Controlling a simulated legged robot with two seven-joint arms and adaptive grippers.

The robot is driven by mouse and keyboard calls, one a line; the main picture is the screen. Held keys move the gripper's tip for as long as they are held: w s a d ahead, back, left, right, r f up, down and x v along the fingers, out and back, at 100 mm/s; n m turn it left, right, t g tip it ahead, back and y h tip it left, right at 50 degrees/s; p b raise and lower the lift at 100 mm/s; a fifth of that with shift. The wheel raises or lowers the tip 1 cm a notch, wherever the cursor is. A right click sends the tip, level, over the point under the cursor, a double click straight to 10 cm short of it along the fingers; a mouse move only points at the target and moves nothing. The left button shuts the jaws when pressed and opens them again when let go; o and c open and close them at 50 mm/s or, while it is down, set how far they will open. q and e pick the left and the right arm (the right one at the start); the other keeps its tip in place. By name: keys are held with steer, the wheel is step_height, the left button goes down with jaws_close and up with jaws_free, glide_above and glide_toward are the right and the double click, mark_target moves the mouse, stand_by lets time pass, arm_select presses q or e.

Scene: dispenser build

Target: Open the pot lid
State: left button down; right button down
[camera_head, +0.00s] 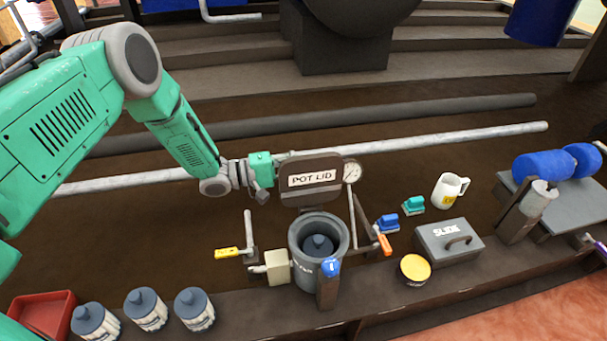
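The pot lid (312,180) is a dark brown panel with a white "POT LID" label. It stands upright behind the round grey pot (295,238), whose mouth is uncovered. A dark blue-grey capped object (319,245) shows inside the pot. My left gripper (262,180) is at the left edge of the lid, at the end of the green arm. I cannot tell whether it touches the lid or whether its fingers are open or shut. My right gripper is not in view.
Yellow- and orange-tipped levers (228,252) (385,244) flank the pot. A gauge (352,171) stands right of the lid. Several capped bottles (146,309) and a red tray (43,315) are front left. A mug (449,190), yellow tin (415,268) and "SLIDE" box (440,252) stand right.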

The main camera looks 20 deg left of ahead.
arm_select(q)
steer(key=shift+w+d+f, duration=0.1)
steer(key=shift+w+f, duration=0.1)
steer(key=shift+w, duration=0.15)
steer(key=shift+w+a+f+b, duration=0.55)
steer(key=shift+w+a+b, duration=0.05)
steer(key=shift+w+b, duration=0.25)
steer(key=c, duration=1.6)
jaws_free()
steer(key=shift+w, duration=0.1)
steer(key=v, duration=1.2)
